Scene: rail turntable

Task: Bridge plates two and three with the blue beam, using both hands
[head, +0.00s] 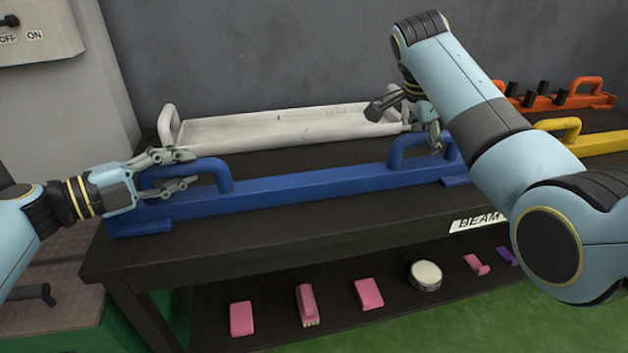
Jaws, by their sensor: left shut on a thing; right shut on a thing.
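The blue beam (295,190) lies lengthwise along the front of the black table, with a raised loop handle near each end. My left gripper (185,170) is shut on the beam's left handle (222,172). My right gripper (432,138) is at the beam's right handle (405,148) and shut on it; my own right arm covers part of the beam's right end. The beam looks level, and I cannot tell whether it touches the table top. Plates two and three are not identifiable in this view.
Behind the beam lies a white tray-like beam (290,127) with handles. A yellow beam (600,142) and an orange rack (560,102) with black pegs are at the right. A lower shelf holds pink blocks (368,294) and a round white-topped item (425,275). A wall stands close behind.

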